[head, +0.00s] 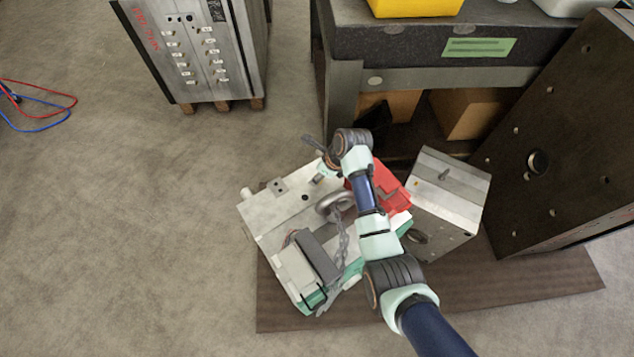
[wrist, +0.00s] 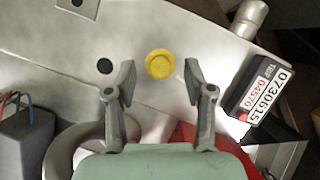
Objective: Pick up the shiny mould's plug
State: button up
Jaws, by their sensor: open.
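The light silvery mould (head: 285,220) lies on the brown board, and its pale metal face fills much of the wrist view (wrist: 60,60). A round yellow plug (wrist: 160,64) sits in that face. My gripper (wrist: 159,76) is open and empty, with its two fingers apart on either side of the plug and the plug slightly beyond their tips in the picture. I cannot tell how high the fingertips are above the face. In the head view my gripper (head: 316,150) is over the mould's far edge, and I cannot make out the plug there.
A black hole (wrist: 105,66) is left of the plug. A counter (wrist: 262,92) is to the right. A lifting ring (head: 336,203) with chain and a red part (head: 392,190) are close to my arm. A smaller metal block (head: 450,190) and a dark plate (head: 570,130) stand right.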

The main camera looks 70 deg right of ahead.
jog(key=shift+x, duration=0.95)
jog(key=shift+s+r, duration=0.1)
jog(key=shift+r, duration=0.05)
jog(key=c, duration=0.8)
jog(key=shift+c, duration=0.2)
notch_tip(320, 180, up, 20)
jog(key=p, duration=0.9)
jog(key=shift+p, duration=0.3)
